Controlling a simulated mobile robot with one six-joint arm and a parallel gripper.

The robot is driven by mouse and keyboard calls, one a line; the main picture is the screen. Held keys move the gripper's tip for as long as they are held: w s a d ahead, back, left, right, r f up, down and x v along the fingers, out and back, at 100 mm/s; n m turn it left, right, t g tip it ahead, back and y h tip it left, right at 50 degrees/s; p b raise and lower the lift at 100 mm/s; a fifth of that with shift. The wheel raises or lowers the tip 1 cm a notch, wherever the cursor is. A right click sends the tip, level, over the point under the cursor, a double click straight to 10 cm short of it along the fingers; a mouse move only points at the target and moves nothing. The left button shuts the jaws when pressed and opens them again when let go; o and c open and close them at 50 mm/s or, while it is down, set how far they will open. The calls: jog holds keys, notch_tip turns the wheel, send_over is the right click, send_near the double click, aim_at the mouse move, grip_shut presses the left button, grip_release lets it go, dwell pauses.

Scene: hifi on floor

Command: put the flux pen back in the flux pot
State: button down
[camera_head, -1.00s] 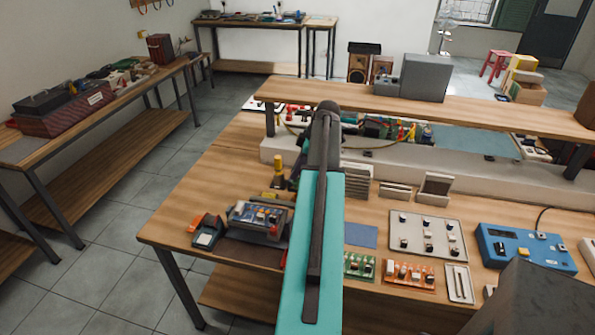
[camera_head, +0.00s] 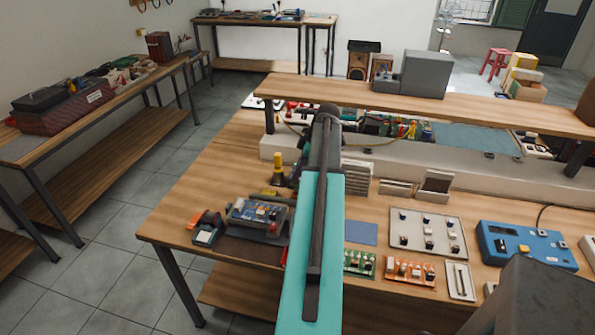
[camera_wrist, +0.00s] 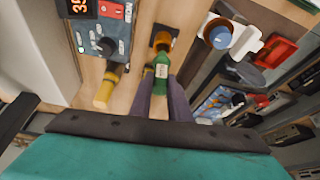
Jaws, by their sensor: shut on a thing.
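In the wrist view, my gripper (camera_wrist: 167,103) is shut on a green pen-like thing with a pale label, which I take for the flux pen (camera_wrist: 160,72). Its narrow end points away from the fingers, toward a small dark square holder with an amber opening (camera_wrist: 163,39), which looks like the flux pot. The narrow end overlaps the opening's near edge in this view. I cannot tell whether it is inside, touching or above. In the head view my arm hides the gripper, pen and pot.
A station with a red display (camera_wrist: 83,8) and a yellow-handled tool (camera_wrist: 107,90) stand left of the pen. A white holder with a blue round part (camera_wrist: 220,38) and a red tray (camera_wrist: 277,52) are right. A raised shelf (camera_head: 450,108) spans the bench's back.

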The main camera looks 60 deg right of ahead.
jog(key=shift+f+b, duration=1.05)
jog(key=shift+f, duration=0.85)
jog(key=c, duration=1)
grip_release()
jog(key=shift+r+p, duration=1.6)
jog(key=shift+r, duration=1.9)
